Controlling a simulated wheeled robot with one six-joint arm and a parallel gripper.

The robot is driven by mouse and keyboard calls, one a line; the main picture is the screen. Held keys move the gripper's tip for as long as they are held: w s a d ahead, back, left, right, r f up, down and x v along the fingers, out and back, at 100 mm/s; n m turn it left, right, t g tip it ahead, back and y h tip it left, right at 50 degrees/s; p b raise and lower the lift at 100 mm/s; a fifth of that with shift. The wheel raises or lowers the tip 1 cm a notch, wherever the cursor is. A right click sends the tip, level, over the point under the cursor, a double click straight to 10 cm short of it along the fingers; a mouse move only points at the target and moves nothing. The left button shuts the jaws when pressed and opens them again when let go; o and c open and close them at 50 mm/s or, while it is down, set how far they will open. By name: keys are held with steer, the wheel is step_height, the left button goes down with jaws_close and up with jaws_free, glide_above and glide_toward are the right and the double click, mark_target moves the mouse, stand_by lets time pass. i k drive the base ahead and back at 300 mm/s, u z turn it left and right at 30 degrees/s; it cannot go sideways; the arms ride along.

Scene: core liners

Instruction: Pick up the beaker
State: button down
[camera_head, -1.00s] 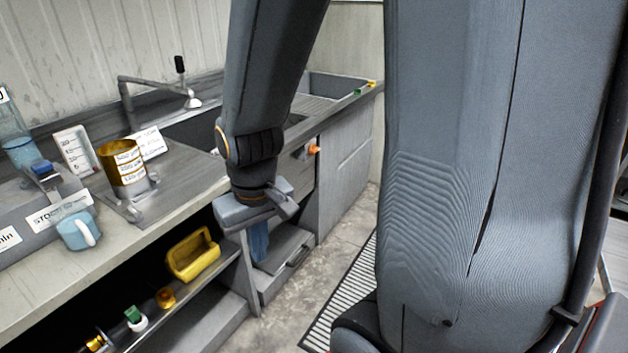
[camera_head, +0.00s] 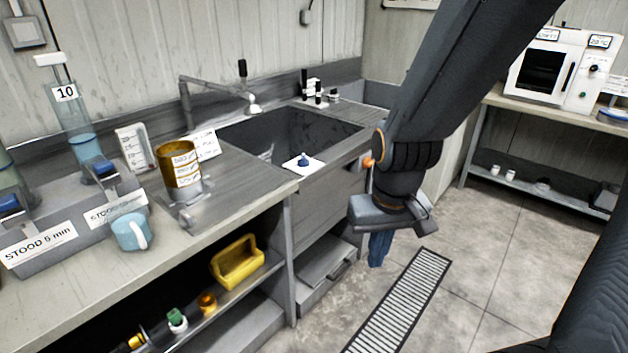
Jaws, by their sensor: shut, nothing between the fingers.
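A light blue mug (camera_head: 128,231) stands nearer the counter's front edge. My gripper (camera_head: 380,250) hangs pointing down over the floor in front of the sink unit, well to the right of these vessels. It is shut and empty, with its blue fingers together.
The sink (camera_head: 290,135) has a tap behind it and a small blue item on a white card (camera_head: 303,162) at its front rim. Tall cylinders stand in a grey labelled rack (camera_head: 45,245) at left. A yellow tray (camera_head: 237,262) sits on the lower shelf. Open floor lies right.

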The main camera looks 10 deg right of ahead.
mark_target(128, 222)
steer(key=z, duration=0.2)
steer(key=i, duration=1.4)
steer(key=z, duration=1.1)
steer(key=k, duration=2.6)
steer(key=u, duration=1.95)
